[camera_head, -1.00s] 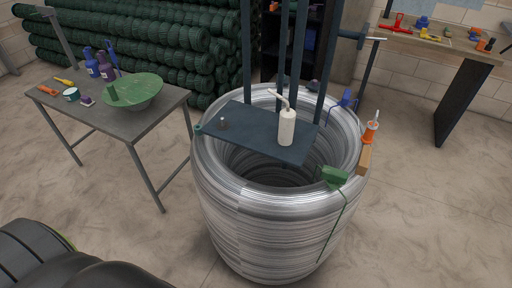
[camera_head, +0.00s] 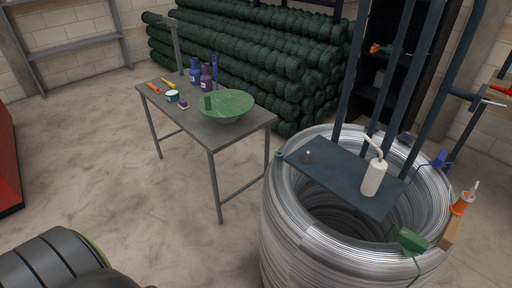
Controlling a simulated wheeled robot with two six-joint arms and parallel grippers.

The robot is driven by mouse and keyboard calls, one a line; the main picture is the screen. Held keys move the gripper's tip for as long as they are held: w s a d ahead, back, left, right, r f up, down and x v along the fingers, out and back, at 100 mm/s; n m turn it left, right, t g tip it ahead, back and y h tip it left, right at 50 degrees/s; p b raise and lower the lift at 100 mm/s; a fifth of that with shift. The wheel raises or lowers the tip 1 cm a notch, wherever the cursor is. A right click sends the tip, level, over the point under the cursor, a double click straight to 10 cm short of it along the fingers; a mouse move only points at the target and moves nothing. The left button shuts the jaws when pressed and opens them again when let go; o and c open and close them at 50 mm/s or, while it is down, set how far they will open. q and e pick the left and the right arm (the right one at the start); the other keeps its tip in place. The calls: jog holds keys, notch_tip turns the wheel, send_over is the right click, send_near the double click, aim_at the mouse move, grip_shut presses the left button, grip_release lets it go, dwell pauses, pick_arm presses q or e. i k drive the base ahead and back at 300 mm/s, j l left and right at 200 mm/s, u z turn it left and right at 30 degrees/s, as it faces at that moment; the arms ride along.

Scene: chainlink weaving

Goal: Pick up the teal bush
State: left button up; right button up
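A small teal cylindrical piece (camera_head: 279,155), which looks like the teal bush, sits at the left corner of the dark plate (camera_head: 335,176), by the rim of the big wire coil (camera_head: 290,225). It is too small to make out in detail. A short teal and white round thing (camera_head: 172,96) lies on the grey table (camera_head: 225,133), left of the green bowl (camera_head: 227,105). Neither of my grippers shows in the head view.
A white bottle (camera_head: 374,178) stands on the plate. A green tool (camera_head: 411,241), an orange one (camera_head: 462,203) and a blue one (camera_head: 437,160) sit around the coil's rim. Green mesh rolls (camera_head: 270,50) are stacked behind.

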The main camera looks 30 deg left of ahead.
aim_at(279, 155)
jog(key=u, duration=0.85)
